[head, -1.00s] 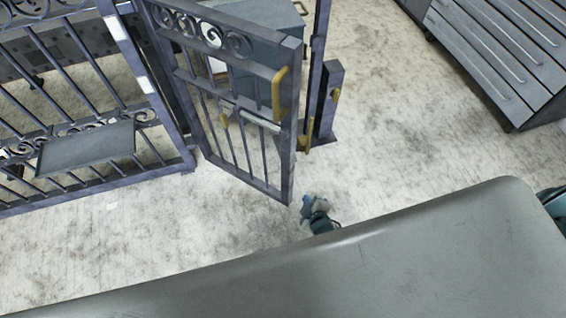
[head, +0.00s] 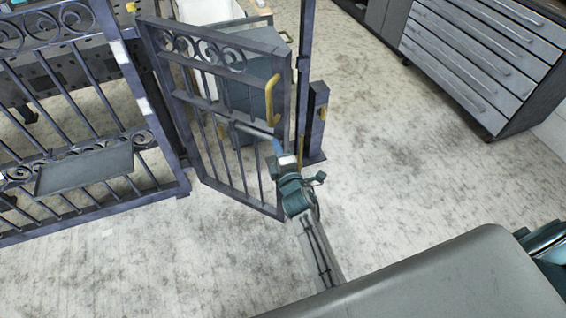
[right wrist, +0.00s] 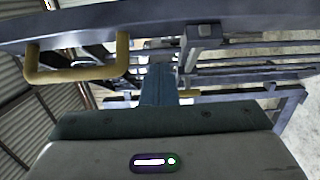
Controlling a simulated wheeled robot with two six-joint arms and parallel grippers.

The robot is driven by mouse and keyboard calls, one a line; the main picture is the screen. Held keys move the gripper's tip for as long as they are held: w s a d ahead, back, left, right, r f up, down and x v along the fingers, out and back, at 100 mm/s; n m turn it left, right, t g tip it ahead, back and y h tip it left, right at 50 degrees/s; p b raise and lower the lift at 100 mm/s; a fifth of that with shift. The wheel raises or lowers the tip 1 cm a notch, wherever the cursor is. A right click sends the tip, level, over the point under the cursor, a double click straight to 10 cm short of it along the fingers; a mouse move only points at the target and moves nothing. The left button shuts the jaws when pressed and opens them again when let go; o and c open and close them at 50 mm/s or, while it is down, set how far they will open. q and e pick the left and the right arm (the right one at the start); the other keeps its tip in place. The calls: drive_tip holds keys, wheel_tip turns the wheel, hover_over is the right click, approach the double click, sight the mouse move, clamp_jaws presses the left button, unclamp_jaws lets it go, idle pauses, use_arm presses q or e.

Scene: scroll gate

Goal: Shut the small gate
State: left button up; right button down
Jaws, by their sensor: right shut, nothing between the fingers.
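The small gate (head: 208,110) is a dark metal leaf with scrollwork along its top. It stands open, swung toward me from its hinge side at the left. Its yellow handle (head: 271,100) is near the free edge and also shows in the right wrist view (right wrist: 78,76). The latch post (head: 316,118) stands just behind and right of the free edge. My right gripper (head: 279,150) is shut and empty at the gate's free edge, below the handle. I cannot tell whether it touches the gate. My left gripper is not in view.
A fixed fence panel (head: 75,120) with a grey plate (head: 85,170) stands at the left. A grey drawer cabinet (head: 482,60) is at the upper right. The floor right of the post is clear. A grey cabinet stands behind the gate.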

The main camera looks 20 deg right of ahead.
sight(279, 127)
drive_tip(key=w+d, duration=0.2)
drive_tip(key=w, duration=0.1)
drive_tip(key=shift+w+d, duration=0.45)
drive_tip(key=shift+d, duration=0.05)
drive_tip(key=shift+w, duration=0.1)
